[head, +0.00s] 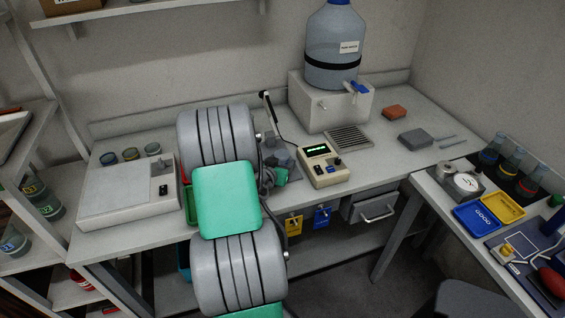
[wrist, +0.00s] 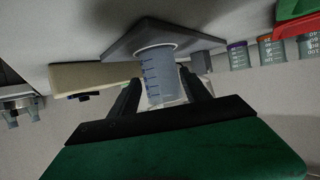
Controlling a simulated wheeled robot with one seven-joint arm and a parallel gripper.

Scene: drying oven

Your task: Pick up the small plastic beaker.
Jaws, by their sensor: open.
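The small plastic beaker (wrist: 158,75) is pale, translucent and has blue graduation marks. In the wrist view it is between the two dark fingers of my gripper (wrist: 160,94), one finger on each side. The fingers are open, and I cannot tell whether either touches it. One end of the beaker is against a dark grey plate (wrist: 118,46). In the head view my arm covers most of this area, and I cannot make out the beaker or the fingertips clearly.
A cream meter (head: 323,167) with a green display stands right of my gripper. A large water bottle (head: 334,60) on a white block is behind it. A white hotplate (head: 128,195) is at left. Banded beakers (wrist: 271,50) and red and green trays (wrist: 298,22) are near my gripper.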

